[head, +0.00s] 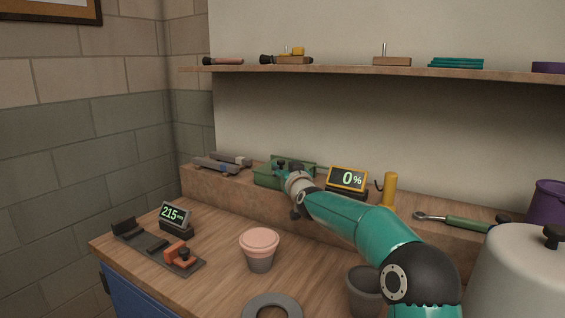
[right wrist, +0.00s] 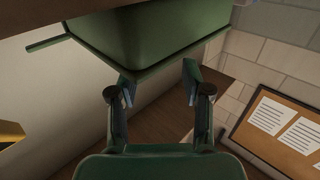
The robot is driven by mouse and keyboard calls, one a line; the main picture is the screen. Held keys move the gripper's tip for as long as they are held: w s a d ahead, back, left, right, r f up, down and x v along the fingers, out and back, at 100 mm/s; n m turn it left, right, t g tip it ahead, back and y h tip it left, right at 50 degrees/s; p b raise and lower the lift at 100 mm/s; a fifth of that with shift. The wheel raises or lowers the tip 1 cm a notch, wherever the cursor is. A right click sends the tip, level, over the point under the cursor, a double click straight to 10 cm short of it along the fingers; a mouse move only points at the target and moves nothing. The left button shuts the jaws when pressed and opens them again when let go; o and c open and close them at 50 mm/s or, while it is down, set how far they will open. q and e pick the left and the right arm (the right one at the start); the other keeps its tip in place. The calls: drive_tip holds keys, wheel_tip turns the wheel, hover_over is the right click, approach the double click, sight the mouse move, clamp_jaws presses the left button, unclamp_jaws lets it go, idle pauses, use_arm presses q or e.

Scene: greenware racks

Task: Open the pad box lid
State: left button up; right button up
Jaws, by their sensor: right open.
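The pad box (head: 265,178) is a green box on the raised ledge at the back, left of the 0% display. It also shows large and close in the right wrist view (right wrist: 150,32), with a rim along its edge and a thin bar sticking out to the left. My right gripper (head: 281,169) is at the box and hides part of it in the head view. In the right wrist view its two fingers (right wrist: 157,80) are apart, close to the box's rim, with nothing between them. I cannot tell whether they touch it. My left gripper is out of view.
The 0% display (head: 347,180) and a yellow cylinder (head: 389,190) stand right of the box. Grey tools (head: 222,163) lie left of it. A pink-topped pot (head: 259,245) and a 215 display (head: 175,214) stand on the bench. A shelf (head: 340,69) runs above.

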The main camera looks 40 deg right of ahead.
sight(282, 163)
drive_tip(key=shift+p+x, duration=0.4)
drive_tip(key=shift+x, duration=1.35)
clamp_jaws()
